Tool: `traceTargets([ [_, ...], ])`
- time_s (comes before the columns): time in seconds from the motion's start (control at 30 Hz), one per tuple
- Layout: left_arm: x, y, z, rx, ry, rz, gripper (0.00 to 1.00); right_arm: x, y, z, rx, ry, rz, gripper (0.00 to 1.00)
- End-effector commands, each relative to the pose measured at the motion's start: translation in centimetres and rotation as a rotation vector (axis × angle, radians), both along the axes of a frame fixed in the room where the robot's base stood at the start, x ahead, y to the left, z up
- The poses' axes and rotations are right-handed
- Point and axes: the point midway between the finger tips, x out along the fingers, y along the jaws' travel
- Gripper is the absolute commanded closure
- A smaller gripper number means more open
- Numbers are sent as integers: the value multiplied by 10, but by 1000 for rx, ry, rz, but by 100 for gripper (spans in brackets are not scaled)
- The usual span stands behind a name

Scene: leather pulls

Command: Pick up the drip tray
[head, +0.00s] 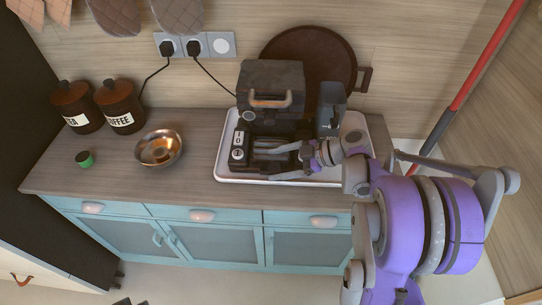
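A dark coffee machine (272,88) stands on a white-rimmed tray (229,178) on the counter. A dark slatted piece at the machine's lower front (265,143) looks like the drip tray, though its edges are hard to make out. My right gripper (272,164) reaches in from the right, low in front of the machine. Its two grey fingers are spread apart, one near the slatted piece and one nearer the tray's front rim. I see nothing held between them. Contact with the slatted piece cannot be told. My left gripper does not show.
A grey box-like item (331,108) stands right of the machine, close to my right wrist. The counter between bowl and tray is clear.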

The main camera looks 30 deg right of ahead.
Motion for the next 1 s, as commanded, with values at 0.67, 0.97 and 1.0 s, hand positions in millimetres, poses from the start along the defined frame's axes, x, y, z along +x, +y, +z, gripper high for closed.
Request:
traceTargets([
  [0.67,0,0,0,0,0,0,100,-1,1,3,1,0,0,100],
  [0.97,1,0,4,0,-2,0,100,-3,2,37,0,-2,0,100],
  [1.0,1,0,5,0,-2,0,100,-4,2,44,0,-2,0,100],
])
